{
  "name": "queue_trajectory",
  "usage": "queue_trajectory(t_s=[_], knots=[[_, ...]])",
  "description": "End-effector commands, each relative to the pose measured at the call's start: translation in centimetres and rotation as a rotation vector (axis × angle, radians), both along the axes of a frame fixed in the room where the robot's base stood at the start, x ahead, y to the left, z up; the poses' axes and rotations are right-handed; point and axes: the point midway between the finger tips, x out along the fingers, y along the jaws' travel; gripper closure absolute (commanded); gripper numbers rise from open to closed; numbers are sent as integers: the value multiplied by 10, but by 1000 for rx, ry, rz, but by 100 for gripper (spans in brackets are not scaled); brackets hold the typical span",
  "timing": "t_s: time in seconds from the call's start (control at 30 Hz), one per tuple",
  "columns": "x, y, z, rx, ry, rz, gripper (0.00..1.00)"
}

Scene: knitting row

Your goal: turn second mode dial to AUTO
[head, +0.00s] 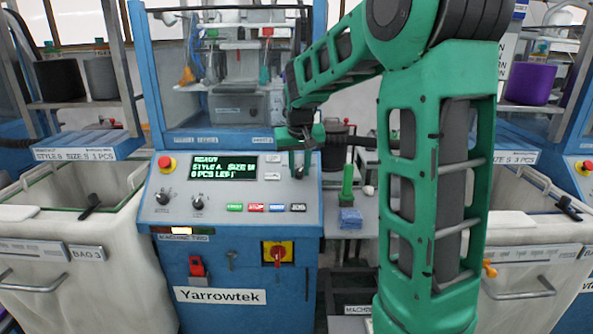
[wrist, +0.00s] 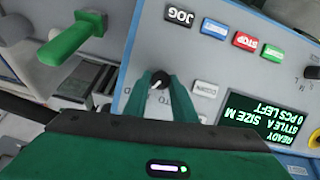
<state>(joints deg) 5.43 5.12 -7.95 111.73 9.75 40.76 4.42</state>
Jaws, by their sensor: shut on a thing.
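The mode dial (wrist: 158,82) is a small dark knob on the grey sloped panel (head: 232,222) of the machine labelled MACHINE TWO. My gripper (wrist: 160,85) is shut on the dial, with green fingers on either side of it. In the head view my gripper (head: 299,167) is at the panel's upper right and mostly hides the dial. Printed letters that look like part of AUTO (wrist: 190,108) show beside a finger in the wrist view. The dial's pointer direction is not clear. The display (head: 223,167) reads READY, STYLE A, SIZE M, 0 PCS LEFT.
Coloured buttons (head: 256,208) and two other dark knobs (head: 163,197) (head: 198,203) sit lower on the panel. A red emergency button (head: 165,162) is at its upper left. A green-handled tool (head: 347,185) and a blue block (head: 350,217) are just right of the panel.

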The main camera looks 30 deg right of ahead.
Motion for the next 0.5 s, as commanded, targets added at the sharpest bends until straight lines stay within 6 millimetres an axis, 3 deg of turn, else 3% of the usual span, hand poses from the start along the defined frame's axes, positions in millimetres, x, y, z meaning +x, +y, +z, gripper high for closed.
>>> queue_trajectory(t_s=[0.5], knots=[[3, 5, 0, -105, 72, 175, 98]])
